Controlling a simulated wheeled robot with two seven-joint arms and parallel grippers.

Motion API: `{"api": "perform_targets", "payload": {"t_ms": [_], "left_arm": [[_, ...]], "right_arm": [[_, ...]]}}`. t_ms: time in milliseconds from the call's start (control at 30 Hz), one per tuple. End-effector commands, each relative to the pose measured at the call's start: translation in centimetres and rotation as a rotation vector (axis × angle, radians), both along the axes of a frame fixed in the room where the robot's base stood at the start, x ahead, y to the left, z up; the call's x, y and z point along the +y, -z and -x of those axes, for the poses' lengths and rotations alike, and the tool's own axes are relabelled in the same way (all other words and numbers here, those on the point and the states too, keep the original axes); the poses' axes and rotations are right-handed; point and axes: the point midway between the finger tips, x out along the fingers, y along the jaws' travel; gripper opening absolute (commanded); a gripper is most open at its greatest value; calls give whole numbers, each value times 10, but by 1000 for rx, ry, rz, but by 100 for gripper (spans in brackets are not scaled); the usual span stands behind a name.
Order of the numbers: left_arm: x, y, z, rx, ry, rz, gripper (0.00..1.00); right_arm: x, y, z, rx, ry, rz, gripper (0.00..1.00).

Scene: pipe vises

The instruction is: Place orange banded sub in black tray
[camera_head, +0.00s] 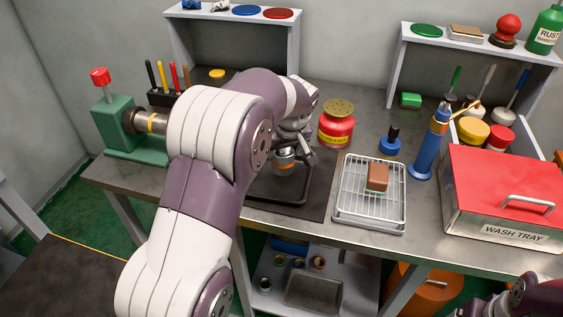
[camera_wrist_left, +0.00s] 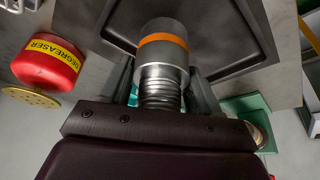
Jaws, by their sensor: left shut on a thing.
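The orange banded sub (camera_head: 285,160) is a grey metal cylinder with an orange band. In the left wrist view the sub (camera_wrist_left: 164,52) also shows a threaded end toward my gripper. My left gripper (camera_wrist_left: 162,84) is shut on that threaded part, one finger on each side. In the head view my left gripper (camera_head: 292,142) is partly hidden by its own arm. The black tray (camera_head: 302,190) lies under the sub on a dark mat; it also shows in the left wrist view (camera_wrist_left: 236,62). I cannot tell whether the sub touches the tray floor. My right gripper is out of view.
A red degreaser jar (camera_head: 336,128) stands close behind the tray on the right. A wire rack (camera_head: 348,205) with a brown-topped block is right of the mat. A green vise (camera_head: 118,130) holding a pipe is at left. A red-lidded wash tray (camera_head: 500,190) fills the right.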

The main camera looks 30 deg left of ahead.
Motion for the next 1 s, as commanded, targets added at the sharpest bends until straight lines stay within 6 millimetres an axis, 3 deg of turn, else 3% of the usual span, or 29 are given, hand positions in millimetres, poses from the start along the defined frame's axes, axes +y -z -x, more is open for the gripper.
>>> {"api": "perform_targets", "payload": {"t_ms": [233,567,600,667,1000], "left_arm": [[1,38,0,1,1,0,21],[0,44,0,-1,0,0,21],[1,44,0,0,1,0,66],[0,43,0,0,1,0,85],[0,36,0,-1,0,1,88]], "right_arm": [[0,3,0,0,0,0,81],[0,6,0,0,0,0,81],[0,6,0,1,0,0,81],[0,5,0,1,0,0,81],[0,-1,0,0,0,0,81]]}}
